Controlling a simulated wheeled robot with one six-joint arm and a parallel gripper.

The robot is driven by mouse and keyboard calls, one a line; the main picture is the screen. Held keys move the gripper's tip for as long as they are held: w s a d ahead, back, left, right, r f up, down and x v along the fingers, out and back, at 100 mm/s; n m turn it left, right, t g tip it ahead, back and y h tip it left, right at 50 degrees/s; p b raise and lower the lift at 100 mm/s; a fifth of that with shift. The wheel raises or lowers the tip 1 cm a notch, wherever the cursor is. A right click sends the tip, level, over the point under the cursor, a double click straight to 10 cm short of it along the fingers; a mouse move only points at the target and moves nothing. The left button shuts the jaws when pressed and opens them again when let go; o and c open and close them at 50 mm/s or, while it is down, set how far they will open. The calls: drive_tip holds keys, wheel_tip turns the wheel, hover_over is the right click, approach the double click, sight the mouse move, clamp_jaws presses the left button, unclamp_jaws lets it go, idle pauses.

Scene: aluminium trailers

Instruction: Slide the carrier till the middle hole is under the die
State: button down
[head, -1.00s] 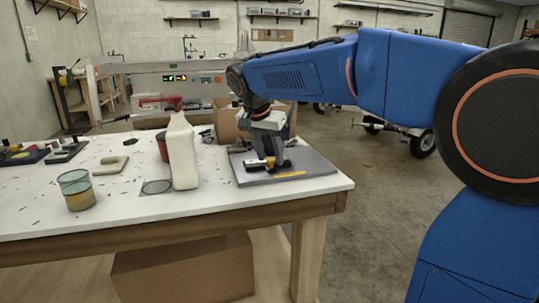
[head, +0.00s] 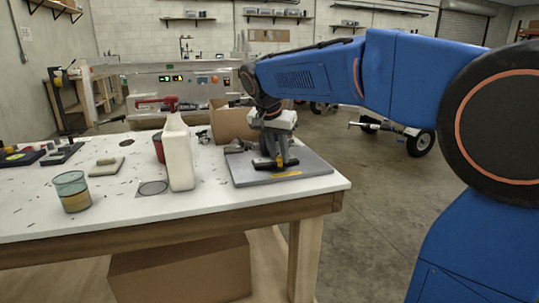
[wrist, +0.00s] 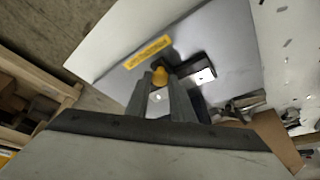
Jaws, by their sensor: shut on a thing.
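My gripper (wrist: 157,88) is shut on a small yellow knob (wrist: 160,75), which shows between the fingertips in the wrist view. The knob appears to belong to the carrier. A pale metal strip (wrist: 203,77) with a small dark dot shows in a black fixture part (wrist: 194,66) beside the fingers. In the head view my gripper (head: 275,148) is low over the grey base plate (head: 312,173) at the table's right end. The die cannot be made out, and I cannot tell which hole is under it.
A white jug (head: 178,158) stands left of the plate, with a red can (head: 158,147) behind it. A cardboard box (head: 229,124) is behind the plate. A glass cup (head: 72,190) stands further left. The table's right edge is close to the plate.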

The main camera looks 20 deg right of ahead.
drive_tip(key=shift+d, duration=0.5)
drive_tip(key=c, duration=1.5)
unclamp_jaws()
drive_tip(key=shift+c, duration=0.2)
drive_tip(key=v, duration=1.7)
drive_tip(key=shift+r, duration=0.2)
